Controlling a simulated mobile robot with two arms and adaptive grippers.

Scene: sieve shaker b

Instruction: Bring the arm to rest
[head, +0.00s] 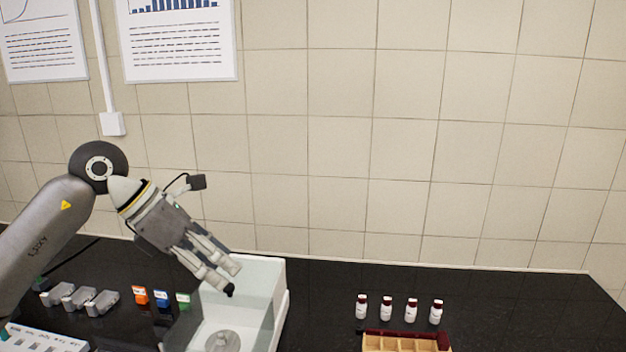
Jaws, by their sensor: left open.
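My left arm comes in from the left, bends at a dark round joint, and points down to the right. My left gripper (232,279) is open and empty. It is in front of, or above, the clear-walled white box (281,305) on the black bench; the exact gap between them cannot be told. My right gripper is not in view.
Several small white bottles with dark caps (386,309) stand behind a wooden rack (404,343). Orange, blue and green small boxes (161,298) and several grey blocks (78,297) are at left. The black bench (520,310) is clear at right.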

